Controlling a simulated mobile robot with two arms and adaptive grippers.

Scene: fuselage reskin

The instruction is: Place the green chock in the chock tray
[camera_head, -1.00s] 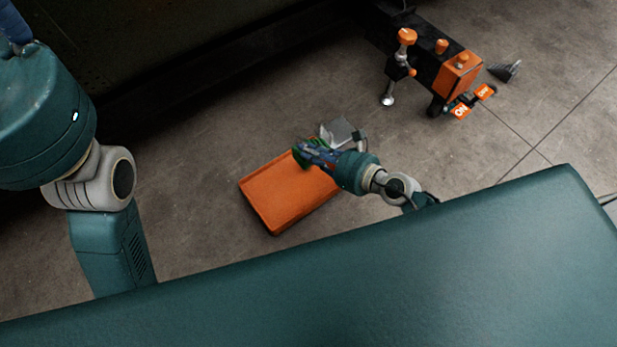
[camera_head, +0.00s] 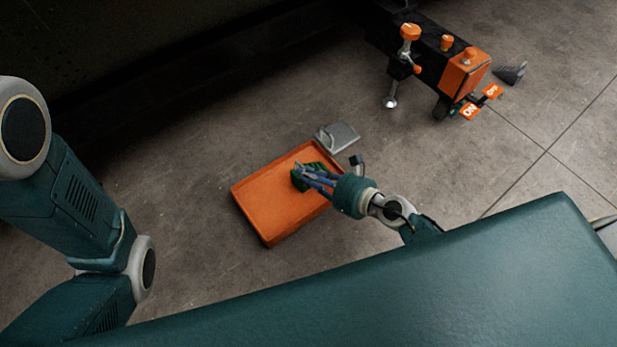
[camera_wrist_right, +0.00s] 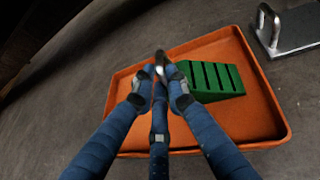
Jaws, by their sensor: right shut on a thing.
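The green chock (camera_head: 301,180) is a slotted wedge over the right part of the orange chock tray (camera_head: 268,226). In the right wrist view the green chock (camera_wrist_right: 207,80) shows inside the rim of the tray (camera_wrist_right: 262,100). I cannot tell for certain whether it rests on the tray floor. My right gripper (camera_head: 306,172) is shut on the chock, with its blue fingers at the chock's edge; the fingers (camera_wrist_right: 162,70) also show in the right wrist view. My left arm is at the left of the head view, but its gripper is not in view.
A grey metal block with a handle (camera_head: 338,137) stands on the floor just behind the tray. An orange and black machine (camera_head: 465,72) with ON and OFF tags and a small grey wedge (camera_head: 511,73) are at the upper right. The floor left of the tray is clear.

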